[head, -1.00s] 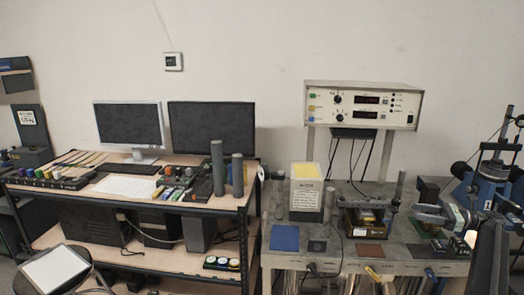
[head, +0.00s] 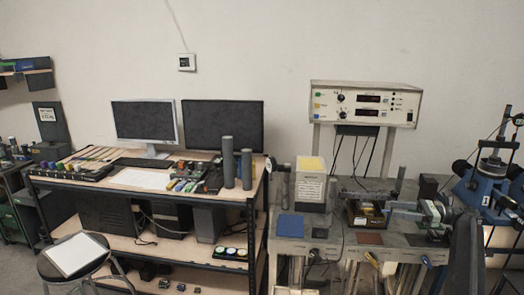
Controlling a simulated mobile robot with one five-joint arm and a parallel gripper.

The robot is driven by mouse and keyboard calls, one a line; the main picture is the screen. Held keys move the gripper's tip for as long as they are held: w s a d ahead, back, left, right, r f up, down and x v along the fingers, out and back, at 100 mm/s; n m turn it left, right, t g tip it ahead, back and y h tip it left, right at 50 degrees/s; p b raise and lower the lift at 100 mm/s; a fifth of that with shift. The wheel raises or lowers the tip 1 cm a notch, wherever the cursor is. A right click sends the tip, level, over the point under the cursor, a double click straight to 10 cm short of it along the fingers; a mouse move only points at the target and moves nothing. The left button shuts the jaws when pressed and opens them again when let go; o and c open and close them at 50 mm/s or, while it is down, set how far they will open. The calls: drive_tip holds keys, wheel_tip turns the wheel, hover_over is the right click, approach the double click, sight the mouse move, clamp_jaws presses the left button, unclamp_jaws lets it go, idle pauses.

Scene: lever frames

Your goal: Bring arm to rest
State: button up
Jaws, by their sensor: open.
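My gripper is not clearly seen in the head view, so its jaws and anything near them cannot be judged. A dark grey upright shape (head: 466,255) stands at the lower right edge, in front of the bench. It may be part of my own arm, but I cannot tell for sure.
A workbench (head: 340,250) on the right carries a white box (head: 310,184), a blue mat (head: 290,226) and an instrument panel (head: 363,103). A desk (head: 150,200) with two monitors (head: 145,123) stands left. A stool (head: 75,255) is at the lower left. Some floor shows there.

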drive_tip(key=s+a+f+n+g+h, duration=0.1)
drive_tip(key=s+a+f+g, duration=0.15)
drive_tip(key=a, duration=0.85)
drive_tip(key=s+a+f+n+g+h, duration=0.1)
drive_tip(key=a+f+n+g, duration=0.15)
drive_tip(key=a, duration=0.85)
drive_tip(key=s+a+f+n+g+h, duration=0.1)
drive_tip(key=a+f, duration=0.2)
drive_tip(key=a, duration=0.8)
drive_tip(key=s+a+f+n+h, duration=0.4)
drive_tip(key=s+a+f+h, duration=0.15)
drive_tip(key=s, duration=0.25)
drive_tip(key=s+a+f+n+h, duration=0.45)
drive_tip(key=s+f, duration=0.25)
drive_tip(key=s, duration=0.2)
drive_tip(key=s+d+f+n+t+h, duration=0.1)
drive_tip(key=s+d+f+n+h, duration=0.1)
drive_tip(key=d+n, duration=0.6)
drive_tip(key=shift+d+f+h, duration=0.55)
drive_tip(key=shift+d+h, duration=0.4)
drive_tip(key=shift+h, duration=0.25)
drive_tip(key=shift+s, duration=0.1)
